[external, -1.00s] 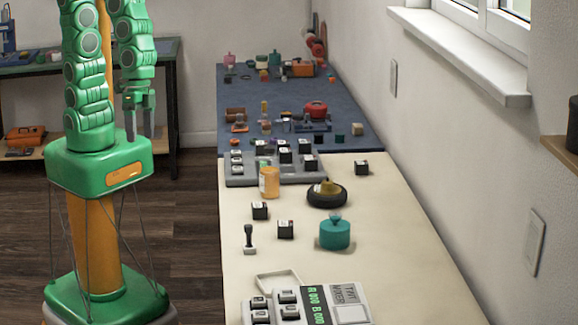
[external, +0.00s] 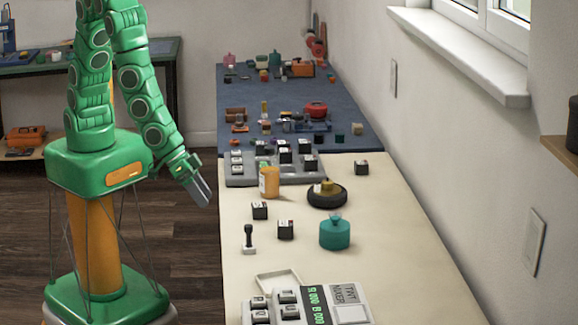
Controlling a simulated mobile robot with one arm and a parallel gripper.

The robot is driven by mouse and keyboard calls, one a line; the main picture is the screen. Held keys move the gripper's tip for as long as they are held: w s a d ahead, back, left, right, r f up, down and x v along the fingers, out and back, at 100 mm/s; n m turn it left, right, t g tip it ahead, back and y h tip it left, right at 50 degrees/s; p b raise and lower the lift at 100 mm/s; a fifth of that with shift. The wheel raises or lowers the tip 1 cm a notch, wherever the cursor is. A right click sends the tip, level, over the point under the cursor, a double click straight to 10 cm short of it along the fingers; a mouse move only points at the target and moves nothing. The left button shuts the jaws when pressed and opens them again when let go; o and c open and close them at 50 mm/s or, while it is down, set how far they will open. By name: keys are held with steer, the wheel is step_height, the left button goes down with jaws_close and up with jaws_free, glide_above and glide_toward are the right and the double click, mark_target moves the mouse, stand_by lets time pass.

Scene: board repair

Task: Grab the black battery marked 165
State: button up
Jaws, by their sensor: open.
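Several small black blocks with white labels lie on the cream table, and any could be the battery; the number 165 is too small to read on all of them. One black block (external: 260,211) is near the table's left side, another (external: 286,229) is just nearer the camera, and a third (external: 361,167) stands alone at the far right. More sit on a grey rack (external: 240,182). My gripper (external: 205,193) is open and empty, left of the table's left edge, at some distance from the blocks.
An orange jar (external: 269,182), a black round dish (external: 327,200), a teal pot (external: 334,233) and a black-handled stamp (external: 248,240) stand among the blocks. A label machine (external: 349,294) is at the front. The table's right side is mostly clear.

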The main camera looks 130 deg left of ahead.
mark_target(260, 205)
steer(key=a+f+y, duration=0.2)
steer(key=a, duration=0.1)
steer(key=a+f+n+t+y, duration=0.1)
steer(key=a+y, duration=0.1)
steer(key=a, duration=0.1)
steer(key=w+a+f+t+y, duration=0.1)
steer(key=a+f+y, duration=0.1)
steer(key=a, duration=0.1)
steer(key=shift+a+f, duration=0.25)
steer(key=shift+f, duration=0.05)
steer(key=shift+s+a+t+y, duration=0.15)
steer(key=shift+a+t+y, duration=0.15)
steer(key=shift+a+y, duration=0.35)
steer(key=shift+r+x, duration=0.25)
steer(key=shift+x, duration=1.15)
steer(key=shift+r+x, duration=0.2)
steer(key=shift+x, duration=2.5)
steer(key=c, duration=1.1)
steer(key=shift+r, duration=0.25)
